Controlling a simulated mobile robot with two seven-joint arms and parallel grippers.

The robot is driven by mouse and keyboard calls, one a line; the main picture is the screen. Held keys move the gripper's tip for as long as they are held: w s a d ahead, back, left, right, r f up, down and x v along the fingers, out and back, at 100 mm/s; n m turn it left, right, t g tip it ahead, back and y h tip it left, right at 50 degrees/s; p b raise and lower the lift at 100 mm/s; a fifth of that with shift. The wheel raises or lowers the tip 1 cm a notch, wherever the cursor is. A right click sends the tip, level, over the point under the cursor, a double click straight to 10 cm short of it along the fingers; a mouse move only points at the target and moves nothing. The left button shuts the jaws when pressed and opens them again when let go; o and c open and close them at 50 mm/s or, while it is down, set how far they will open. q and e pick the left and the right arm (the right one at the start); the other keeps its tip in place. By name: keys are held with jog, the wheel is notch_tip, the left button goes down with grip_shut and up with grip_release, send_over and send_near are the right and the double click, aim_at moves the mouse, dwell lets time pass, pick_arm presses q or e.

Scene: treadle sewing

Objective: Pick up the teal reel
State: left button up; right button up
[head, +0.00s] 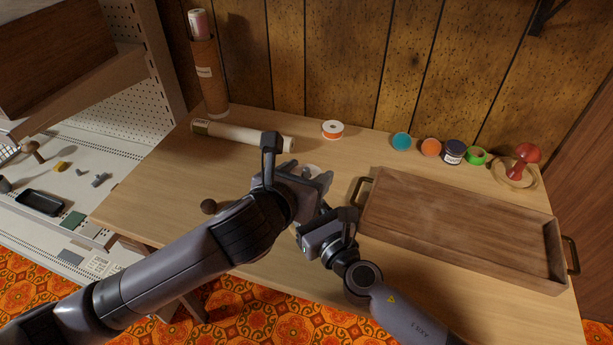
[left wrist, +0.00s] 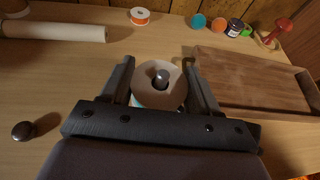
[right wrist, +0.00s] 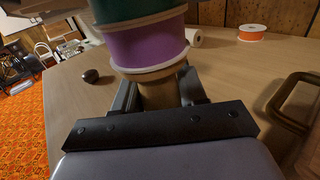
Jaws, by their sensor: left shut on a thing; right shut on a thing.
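The teal reel (right wrist: 130,10) sits at the top of a stack in the right wrist view, directly above a purple reel (right wrist: 145,46). In the left wrist view its pale top flange (left wrist: 150,92) shows, with a dark rounded post tip through its middle. My left gripper (left wrist: 160,80) is shut on the teal reel, one finger on each side. My right gripper (right wrist: 160,95) is shut on the wooden stem (right wrist: 160,90) below the purple reel. In the head view my left gripper (head: 318,180) hides most of the stack, and my right gripper (head: 322,210) is just below it.
A wooden tray (head: 450,215) with dark handles lies on the right. An orange reel (head: 332,130), a pale roll (head: 245,134) and several small jars (head: 430,147) are towards the back. A dark round knob (head: 209,207) sits at left. The tabletop's left part is mostly clear.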

pick_arm(q)
notch_tip(320, 180, up, 10)
jog(key=shift+r, duration=0.1)
dwell(0.4)
pick_arm(e)
jog(key=o, duration=1.2)
jog(key=v, duration=1.2)
pick_arm(q)
jog(key=shift+s, duration=0.1)
pick_arm(e)
jog(key=shift+s, duration=0.15)
